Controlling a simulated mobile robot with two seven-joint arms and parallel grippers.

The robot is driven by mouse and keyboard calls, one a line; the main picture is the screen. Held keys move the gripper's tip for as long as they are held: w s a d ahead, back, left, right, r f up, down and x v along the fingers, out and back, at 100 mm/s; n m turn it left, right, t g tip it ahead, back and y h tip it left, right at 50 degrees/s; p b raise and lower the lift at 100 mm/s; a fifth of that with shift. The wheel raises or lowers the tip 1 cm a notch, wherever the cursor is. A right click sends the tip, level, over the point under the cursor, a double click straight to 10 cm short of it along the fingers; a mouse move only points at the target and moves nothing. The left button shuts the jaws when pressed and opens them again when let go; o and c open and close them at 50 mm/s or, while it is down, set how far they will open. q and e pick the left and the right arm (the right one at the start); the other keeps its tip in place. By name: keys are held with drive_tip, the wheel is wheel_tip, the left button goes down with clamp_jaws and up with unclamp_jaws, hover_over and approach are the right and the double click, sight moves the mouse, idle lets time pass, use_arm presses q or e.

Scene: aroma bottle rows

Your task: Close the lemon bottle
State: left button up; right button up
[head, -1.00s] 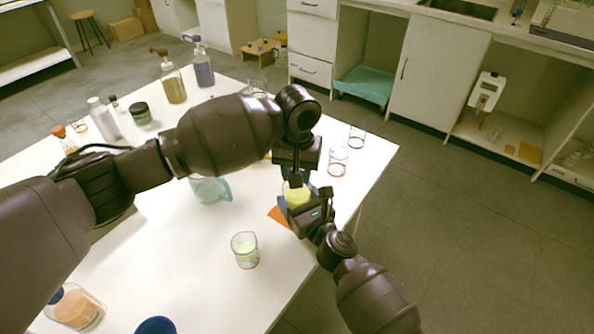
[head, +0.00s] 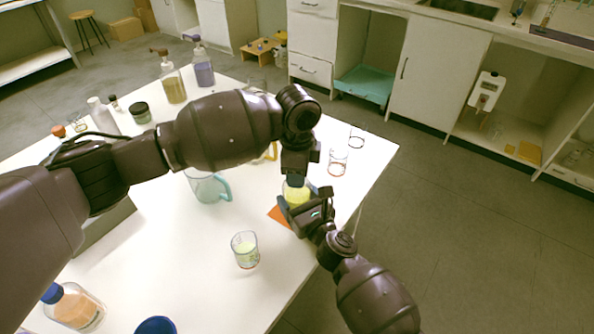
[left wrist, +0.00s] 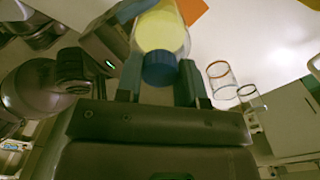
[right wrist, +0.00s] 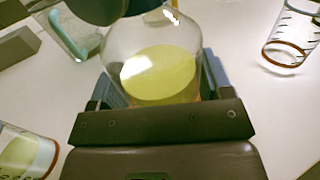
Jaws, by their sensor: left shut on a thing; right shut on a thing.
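The lemon bottle (head: 295,195) is clear with yellow contents and stands near the table's right edge by an orange mat (head: 277,216). My right gripper (head: 302,199) is shut around its body from the front right; the right wrist view shows the bottle (right wrist: 160,75) between the fingers. My left gripper (head: 297,179) is above the bottle, pointing down. In the left wrist view its fingers are shut on a blue cap (left wrist: 160,68), which lines up with the bottle's neck. I cannot tell whether the cap is fully seated.
A beaker with pale liquid (head: 245,252) stands in front of the bottle. A teal-handled pitcher (head: 207,188) is to the left, and an empty glass (head: 338,163) behind right. A blue-capped bottle (head: 75,308) is at the lower left.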

use_arm(q)
drive_tip(key=m, duration=0.7)
drive_tip(key=shift+m, duration=0.3)
drive_tip(key=o, duration=1.1)
wheel_tip(320, 180, up, 12)
use_arm(e)
drive_tip(key=o, duration=1.7)
drive_tip(key=shift+o, duration=0.2)
